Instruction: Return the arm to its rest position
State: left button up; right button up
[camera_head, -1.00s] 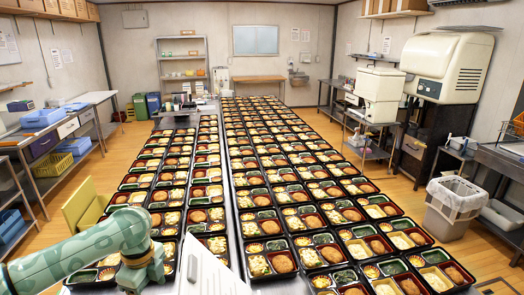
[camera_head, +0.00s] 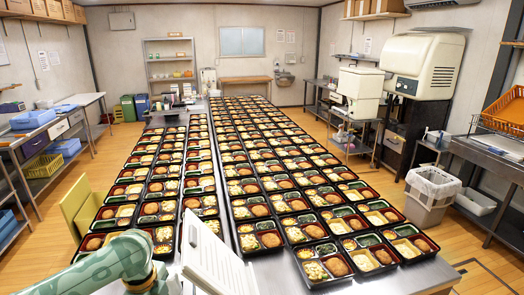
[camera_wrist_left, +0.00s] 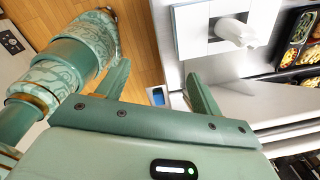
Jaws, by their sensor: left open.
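My left arm (camera_head: 120,262) is at the bottom left of the head view, low beside the near end of the long table. Its gripper is outside that view. In the left wrist view my left gripper (camera_wrist_left: 158,88) has its two green fingers spread apart, with nothing held between them. Wooden floor and a pale surface show beyond the fingers. My right gripper is in neither current view.
Rows of filled bento trays (camera_head: 262,150) cover the long metal table. A white slanted panel (camera_head: 212,262) stands at its near edge, beside my arm. A bin (camera_head: 432,190) stands at the right.

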pick_arm(q)
jog(key=s+d+f+n+t+h, duration=0.25)
jog(key=s+d+n+t, duration=0.2)
jog(key=s+d, duration=0.5)
jog(key=s+a+n+t+y, duration=0.2)
jog(key=s+a+n+y, duration=0.55)
jog(key=s+a, duration=0.55)
jog(key=s+d+f+g+h+b, duration=0.1)
jog(key=f+b, duration=0.1)
jog(key=f, duration=0.9)
jog(key=s+d+f+n+g+h+b, duration=0.1)
jog(key=f+b, duration=0.1)
jog(key=f, duration=0.9)
jog(key=s+d+f+g+h+b, duration=0.1)
jog(key=f+g+h+b, duration=0.1)
jog(key=f, duration=0.8)
jog(key=s+f+n+g+b, duration=0.2)
jog(key=s+f+n+b, duration=0.1)
jog(key=s+f, duration=1.5)
jog(key=shift+s+h+b, duration=0.35)
jog(key=shift+h+b, duration=0.05)
jog(key=shift+b, duration=0.2)
jog(key=shift+g, duration=0.25)
